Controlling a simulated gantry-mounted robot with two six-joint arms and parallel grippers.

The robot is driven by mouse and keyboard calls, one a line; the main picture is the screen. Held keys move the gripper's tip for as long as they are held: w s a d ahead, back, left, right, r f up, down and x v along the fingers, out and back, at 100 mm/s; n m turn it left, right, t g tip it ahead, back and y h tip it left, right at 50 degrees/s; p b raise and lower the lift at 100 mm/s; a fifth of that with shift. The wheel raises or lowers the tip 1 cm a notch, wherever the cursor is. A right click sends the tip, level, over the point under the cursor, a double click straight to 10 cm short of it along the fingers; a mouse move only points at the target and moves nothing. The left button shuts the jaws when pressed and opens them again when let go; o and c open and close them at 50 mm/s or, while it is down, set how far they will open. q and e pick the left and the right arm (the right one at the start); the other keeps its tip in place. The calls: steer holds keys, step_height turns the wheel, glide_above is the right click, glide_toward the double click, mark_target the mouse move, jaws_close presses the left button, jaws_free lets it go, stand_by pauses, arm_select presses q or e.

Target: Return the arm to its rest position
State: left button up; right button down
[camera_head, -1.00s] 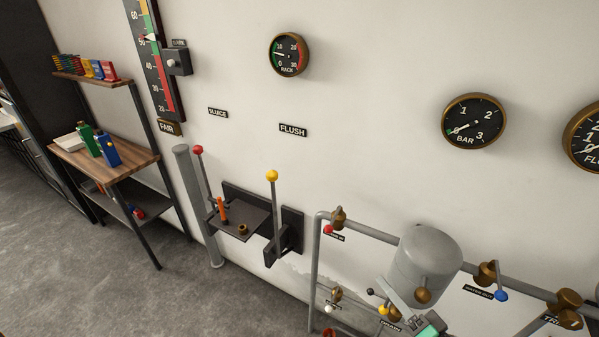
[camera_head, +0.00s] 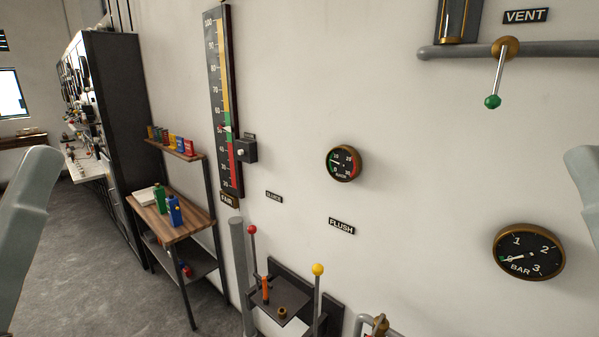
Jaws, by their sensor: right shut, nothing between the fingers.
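A pale grey part of my right arm (camera_head: 585,185) shows at the right edge, in front of the wall. A similar grey part of my left arm (camera_head: 22,225) stands at the left edge. Both parts are cut off by the frame, and no fingertips of either gripper show. Neither arm part visibly holds anything.
A wooden shelf stand (camera_head: 176,215) with coloured bottles is at the left. The yellow-knobbed lever (camera_head: 317,290) and red-knobbed lever (camera_head: 253,252) stand by the wall below. A pipe with the green-knobbed vent lever (camera_head: 497,75) is upper right.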

step_height(320, 180, up, 24)
steer(key=p, duration=2)
step_height(320, 180, down, 61)
steer(key=b, duration=6.1)
steer(key=shift+f, duration=0.2)
